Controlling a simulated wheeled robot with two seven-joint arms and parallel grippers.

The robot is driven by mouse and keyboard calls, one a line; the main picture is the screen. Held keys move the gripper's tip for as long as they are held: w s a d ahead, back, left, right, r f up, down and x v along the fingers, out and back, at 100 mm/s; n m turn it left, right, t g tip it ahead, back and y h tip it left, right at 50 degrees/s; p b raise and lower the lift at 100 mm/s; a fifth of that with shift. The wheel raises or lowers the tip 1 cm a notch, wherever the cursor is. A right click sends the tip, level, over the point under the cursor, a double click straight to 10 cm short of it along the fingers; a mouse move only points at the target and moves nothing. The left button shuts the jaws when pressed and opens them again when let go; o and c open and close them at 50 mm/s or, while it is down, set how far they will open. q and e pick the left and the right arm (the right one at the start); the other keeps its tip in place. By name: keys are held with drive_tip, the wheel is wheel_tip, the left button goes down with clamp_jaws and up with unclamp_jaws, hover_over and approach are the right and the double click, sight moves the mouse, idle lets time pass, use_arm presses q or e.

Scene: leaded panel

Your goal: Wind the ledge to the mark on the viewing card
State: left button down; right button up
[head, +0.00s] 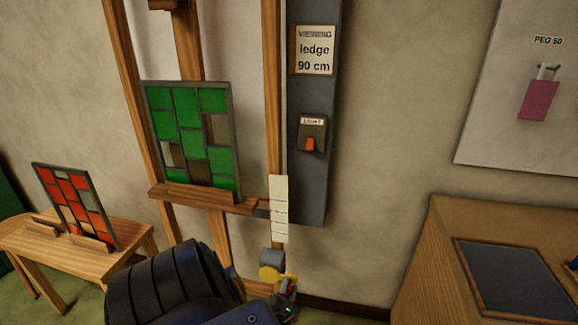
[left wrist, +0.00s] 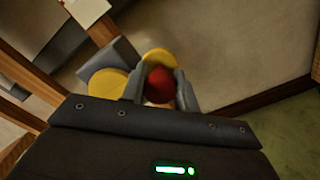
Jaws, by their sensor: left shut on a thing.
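The viewing card (head: 313,50) on the grey post reads "ledge 90 cm". The wooden ledge (head: 205,199) of the easel carries a green leaded panel (head: 190,135). A red pointer (head: 263,201) at the ledge's right end meets a pale marked scale (head: 280,210); its numbers are too small to read. Below the scale is a yellow crank (head: 270,273) on a grey block. My left gripper (head: 287,289) is at the crank. In the left wrist view its fingers (left wrist: 160,90) are shut on the crank's red knob (left wrist: 158,84), with yellow parts around it. My right gripper is out of view.
A small wooden table (head: 85,250) with a red leaded panel (head: 75,205) stands at left. A light switch (head: 311,135) is below the card. At right are a wooden cabinet (head: 425,270) and a board with a pink tag (head: 538,100) under "PEG 50".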

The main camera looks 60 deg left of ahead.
use_arm(q)
drive_tip(key=shift+d+f, duration=0.1)
drive_tip(key=c, duration=1.1)
unclamp_jaws()
drive_tip(key=shift+o, duration=0.2)
drive_tip(key=p+v, duration=0.2)
drive_tip(key=v, duration=0.8)
drive_tip(key=shift+s+d, duration=0.2)
drive_tip(key=shift+s, duration=0.15)
